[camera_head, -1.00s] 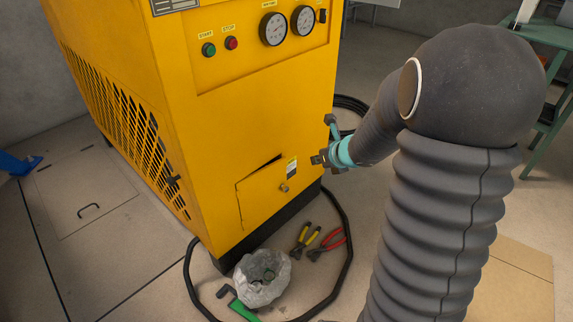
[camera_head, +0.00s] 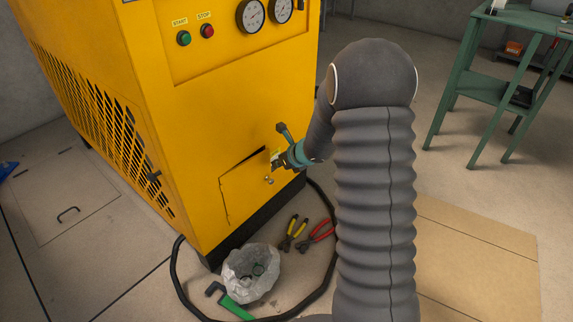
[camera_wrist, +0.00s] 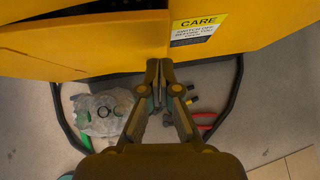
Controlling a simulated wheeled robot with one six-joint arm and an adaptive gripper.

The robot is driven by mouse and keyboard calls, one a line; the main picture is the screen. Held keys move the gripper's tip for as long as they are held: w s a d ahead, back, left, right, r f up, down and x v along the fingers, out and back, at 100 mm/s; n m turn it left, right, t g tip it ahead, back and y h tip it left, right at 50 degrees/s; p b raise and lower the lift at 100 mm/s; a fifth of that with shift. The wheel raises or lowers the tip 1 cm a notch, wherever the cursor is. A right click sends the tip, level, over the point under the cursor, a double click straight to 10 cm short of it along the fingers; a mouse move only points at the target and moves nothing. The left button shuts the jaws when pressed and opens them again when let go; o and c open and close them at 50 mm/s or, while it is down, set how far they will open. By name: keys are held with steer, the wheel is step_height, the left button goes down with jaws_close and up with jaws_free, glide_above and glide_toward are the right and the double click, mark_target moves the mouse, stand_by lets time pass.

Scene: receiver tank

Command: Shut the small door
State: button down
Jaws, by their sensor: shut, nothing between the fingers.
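The small door (camera_head: 240,190) is a yellow panel low on the front of the yellow machine. It stands slightly ajar, with a dark gap along its top edge. A small round knob (camera_head: 268,180) sits near its right side. My gripper (camera_head: 276,163) is at the door's upper right, by the label, with its fingers together and empty. In the wrist view, the shut fingertips (camera_wrist: 160,65) are at the lower edge of the yellow surface, left of the CARE label (camera_wrist: 198,30). I cannot tell whether they touch the door.
A black hose (camera_head: 178,285) curves on the floor around a crumpled clear bag (camera_head: 250,273), pliers (camera_head: 318,232) and a green-handled tool (camera_head: 235,308). A green table (camera_head: 490,85) stands at the right. A flat tan board (camera_head: 480,255) lies on the floor.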

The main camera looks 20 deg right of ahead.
mark_target(269, 158)
steer(key=shift+w+a, duration=0.3)
steer(key=shift+w, duration=0.2)
steer(key=shift+w+a, duration=0.25)
steer(key=shift+w, duration=0.2)
steer(key=shift+w, duration=0.15)
steer(key=shift+w+a, duration=0.3)
steer(key=shift+w, duration=0.3)
